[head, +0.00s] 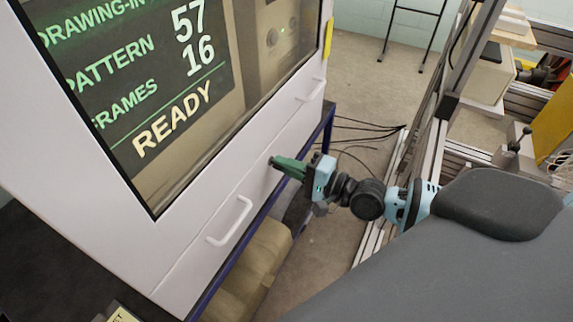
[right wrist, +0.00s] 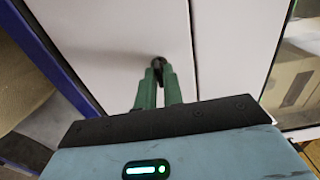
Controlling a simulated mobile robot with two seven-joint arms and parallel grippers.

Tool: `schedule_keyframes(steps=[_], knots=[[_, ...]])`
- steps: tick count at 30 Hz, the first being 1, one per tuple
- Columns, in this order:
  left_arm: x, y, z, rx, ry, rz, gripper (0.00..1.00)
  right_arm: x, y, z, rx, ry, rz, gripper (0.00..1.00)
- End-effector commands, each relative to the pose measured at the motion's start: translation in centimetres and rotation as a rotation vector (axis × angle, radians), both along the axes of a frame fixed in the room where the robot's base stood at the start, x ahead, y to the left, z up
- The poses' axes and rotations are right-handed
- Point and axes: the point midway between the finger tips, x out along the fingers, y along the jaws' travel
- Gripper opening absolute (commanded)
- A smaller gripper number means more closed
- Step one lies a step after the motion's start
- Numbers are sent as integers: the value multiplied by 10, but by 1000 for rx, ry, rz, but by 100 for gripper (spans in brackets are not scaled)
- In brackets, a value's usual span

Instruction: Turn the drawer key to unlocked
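The drawer key (right wrist: 158,63) is a small dark piece standing out of the white drawer front (right wrist: 115,45), close to the seam between two panels. My right gripper (right wrist: 159,76) has its green fingertips on either side of the key, close against it, and looks shut on it. Which way the key is turned is hard to tell, as the fingers cover part of it. In the head view my right gripper (head: 274,162) reaches in from the right to the cabinet front, and its fingers hide the key. My left gripper is not in view.
The white cabinet (head: 175,245) carries a screen (head: 200,90) reading READY. Drawer handles (head: 230,222) and (head: 312,92) stick out on both sides of my gripper. A blue frame (head: 250,225) runs below. Cables (head: 365,125) lie on the floor behind, beside metal rails (head: 400,160).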

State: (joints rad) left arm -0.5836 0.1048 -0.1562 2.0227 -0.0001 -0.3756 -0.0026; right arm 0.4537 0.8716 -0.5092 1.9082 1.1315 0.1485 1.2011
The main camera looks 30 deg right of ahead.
Motion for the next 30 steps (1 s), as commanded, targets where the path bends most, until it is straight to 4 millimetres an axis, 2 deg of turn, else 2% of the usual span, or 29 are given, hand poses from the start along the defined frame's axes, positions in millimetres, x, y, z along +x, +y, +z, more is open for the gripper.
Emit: schedule_keyframes(steps=[1,4,14,30], knots=[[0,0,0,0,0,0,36,0,0,0,0,-1,0,16],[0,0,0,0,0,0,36,0,0,0,-1,-1,0,27],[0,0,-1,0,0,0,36,-2,-2,-1,-2,0,0,27],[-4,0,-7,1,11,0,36,-58,-34,-1,-3,2,-1,27]])
